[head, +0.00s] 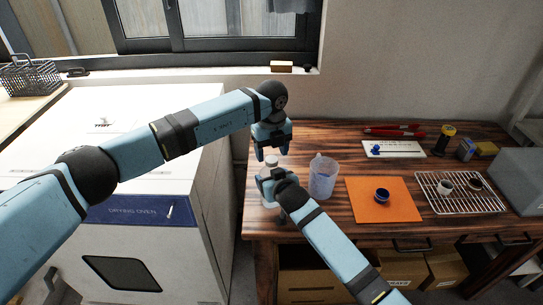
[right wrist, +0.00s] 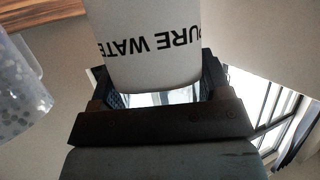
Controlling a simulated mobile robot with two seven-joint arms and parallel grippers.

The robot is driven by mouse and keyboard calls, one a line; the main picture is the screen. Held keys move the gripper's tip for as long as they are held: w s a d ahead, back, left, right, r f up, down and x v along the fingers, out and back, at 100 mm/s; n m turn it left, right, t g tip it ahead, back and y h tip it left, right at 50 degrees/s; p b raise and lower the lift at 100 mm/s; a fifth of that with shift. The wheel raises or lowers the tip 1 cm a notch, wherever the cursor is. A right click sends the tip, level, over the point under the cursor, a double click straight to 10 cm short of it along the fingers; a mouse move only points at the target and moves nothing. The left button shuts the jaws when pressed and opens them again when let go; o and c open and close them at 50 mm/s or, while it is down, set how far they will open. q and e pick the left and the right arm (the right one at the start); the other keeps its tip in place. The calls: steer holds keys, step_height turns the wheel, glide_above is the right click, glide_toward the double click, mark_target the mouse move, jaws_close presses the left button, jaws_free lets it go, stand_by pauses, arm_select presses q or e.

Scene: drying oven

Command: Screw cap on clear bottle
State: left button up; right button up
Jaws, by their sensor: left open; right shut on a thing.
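A bottle (head: 271,163) with a pale top stands upright near the left end of the wooden table. Its white label, reading "PURE WATE…", fills the top of the right wrist view (right wrist: 150,55). My right gripper (head: 268,184) is shut on the bottle's body, and its dark jaws flank the bottle in the right wrist view. My left gripper (head: 273,153) points down just above the bottle top, with its fingers apart. I cannot tell whether the pale top is a cap or the bare neck. The lower bottle is partly hidden by my right gripper.
A clear beaker (head: 322,180) stands close to the right of the bottle. The drying oven (head: 130,212) stands left of the table.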

arm_select(q)
step_height(320, 180, up, 2)
steer(key=shift+r, duration=0.1)
steer(key=shift+o, duration=0.5)
steer(key=o, duration=0.5)
steer(key=shift+r, duration=0.1)
step_height(320, 180, up, 12)
steer(key=shift+f, duration=0.1)
